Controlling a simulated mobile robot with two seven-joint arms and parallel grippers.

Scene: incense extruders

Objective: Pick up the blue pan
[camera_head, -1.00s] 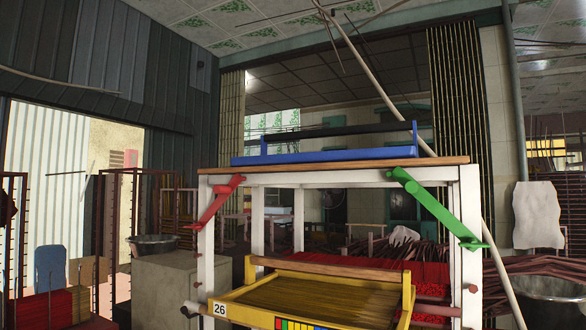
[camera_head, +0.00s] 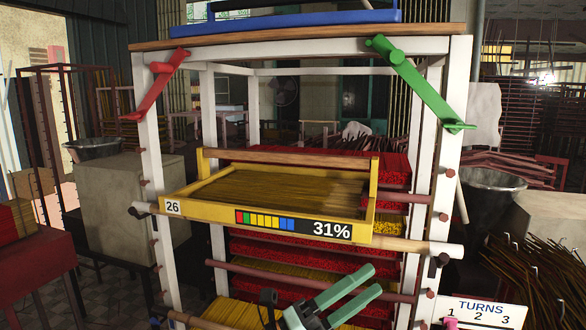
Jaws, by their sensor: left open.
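The blue pan (camera_head: 290,20) lies on the wooden top of the white frame, at the upper edge of the head view. Its upper part is cut off by the picture edge. My left gripper (camera_head: 376,279) shows at the bottom, with two pale green fingers spread apart and nothing between them. It appears far below the pan, in front of the frame's lower shelves. My right gripper is not in view.
The white frame (camera_head: 153,160) holds a yellow tray (camera_head: 190,205) marked 26 and 31%, with red and yellow bundles below. A red lever (camera_head: 158,85) and a green lever (camera_head: 420,85) stick out from it. A grey block (camera_head: 118,215) stands left; loose incense sticks (camera_head: 530,255) lie right.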

